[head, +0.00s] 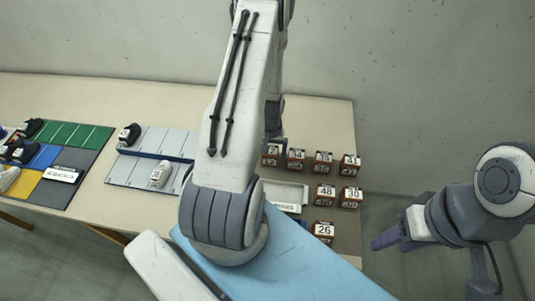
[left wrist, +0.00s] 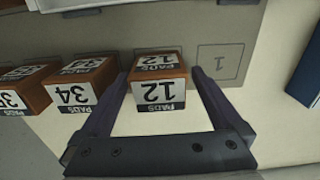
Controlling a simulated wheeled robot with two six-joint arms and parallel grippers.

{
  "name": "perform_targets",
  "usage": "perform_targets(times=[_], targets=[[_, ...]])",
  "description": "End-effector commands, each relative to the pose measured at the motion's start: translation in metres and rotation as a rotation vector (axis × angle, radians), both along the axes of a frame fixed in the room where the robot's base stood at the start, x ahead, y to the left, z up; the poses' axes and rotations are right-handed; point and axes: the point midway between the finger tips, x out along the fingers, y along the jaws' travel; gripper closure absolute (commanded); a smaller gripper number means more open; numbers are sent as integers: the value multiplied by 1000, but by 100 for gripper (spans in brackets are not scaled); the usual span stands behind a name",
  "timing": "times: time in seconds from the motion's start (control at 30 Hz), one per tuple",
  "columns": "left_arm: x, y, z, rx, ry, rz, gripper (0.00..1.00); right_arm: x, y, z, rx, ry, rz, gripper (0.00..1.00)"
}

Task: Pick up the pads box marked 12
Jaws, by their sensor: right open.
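The pads box marked 12 (left wrist: 159,85) is a brown box with a white label, upside down in the left wrist view. In the head view it is the leftmost box (head: 270,157) of the back row, partly hidden by my left arm. My left gripper (left wrist: 160,78) has one finger on each side of this box, with narrow gaps showing, so it looks open around it. In the head view the left fingertips are mostly hidden behind the arm. My right gripper (head: 388,236) is open and empty, off the table's right side.
Box 34 (left wrist: 78,88) stands close beside box 12, with another box (left wrist: 24,90) beyond it. An empty outlined spot marked 1 (left wrist: 220,64) is on the other side. Boxes 48 (head: 325,195), 30 (head: 350,197) and 26 (head: 323,233) stand nearer. A pale tray (head: 290,197) lies left of them.

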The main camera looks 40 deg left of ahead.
Motion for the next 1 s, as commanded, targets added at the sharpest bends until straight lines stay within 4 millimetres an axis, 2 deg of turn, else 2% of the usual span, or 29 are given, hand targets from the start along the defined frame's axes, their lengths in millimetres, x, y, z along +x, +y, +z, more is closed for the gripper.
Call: perform_targets(times=[0.03,0.17,0.2,0.23,0.47,0.67,0.77,1.0], targets=[[0,0,0,0,0,0,19,0,0,0,0,0,0,50],[0,0,0,0,0,1,69,0,0,0,0,0,0,50],[0,0,0,0,0,1,84,0,0,0,0,0,0,50],[0,0,0,0,0,1,87,0,0,0,0,0,0,50],[0,0,1,0,0,1,87,0,0,0,0,0,0,50],[1,1,12,2,-3,1,87,0,0,-4,0,0,0,50],[1,1,25,3,-4,0,87,0,0,-7,0,0,0,50],[1,1,69,2,-6,0,87,0,0,-16,0,0,1,50]])
